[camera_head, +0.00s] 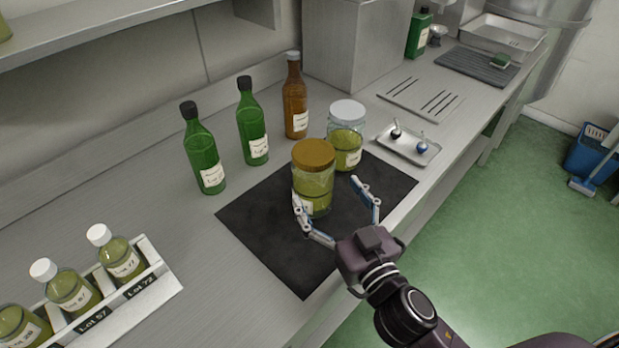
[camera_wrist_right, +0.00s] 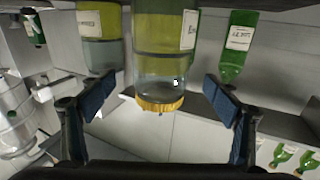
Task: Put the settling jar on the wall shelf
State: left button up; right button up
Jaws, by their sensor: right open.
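A glass jar with a gold lid (camera_head: 313,185) stands upright on the dark mat (camera_head: 265,240), holding layered yellow-green liquid. A similar jar with a white lid (camera_head: 346,140) stands just behind it to the right. The pictures do not clearly tell which is the settling jar. My right gripper (camera_head: 327,191) is open, its fingers on either side of the gold-lidded jar. In the right wrist view, upside down, this jar (camera_wrist_right: 160,85) shows between the spread fingers (camera_wrist_right: 158,90), with gaps on both sides. The wall shelf (camera_head: 110,30) runs along the upper left. My left gripper is not in view.
Two green bottles (camera_head: 205,158) and a brown bottle (camera_head: 295,105) stand behind the mat. A rack (camera_head: 158,285) of small labelled bottles is at lower left. A metal tray (camera_head: 415,152) with two small items lies right. The counter left of the mat has free room.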

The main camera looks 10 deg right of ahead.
jog(key=shift+w+a+r, duration=0.1)
jog(key=shift+w+a, duration=0.05)
jog(key=shift+w, duration=0.6)
jog(key=shift+w+a+p, duration=0.1)
jog(key=shift+w+p, duration=0.3)
jog(key=w, duration=0.2)
jog(key=w+a+p, duration=0.1)
jog(key=w, duration=0.1)
jog(key=shift+f, duration=0.2)
jog(key=shift+w+f, duration=0.15)
jog(key=shift+w, duration=0.05)
jog(key=shift+c, duration=0.7)
jog(key=c, duration=2)
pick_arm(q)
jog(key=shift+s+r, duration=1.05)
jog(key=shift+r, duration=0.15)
pick_arm(e)
jog(key=shift+r, duration=0.25)
jog(key=shift+c, duration=0.2)
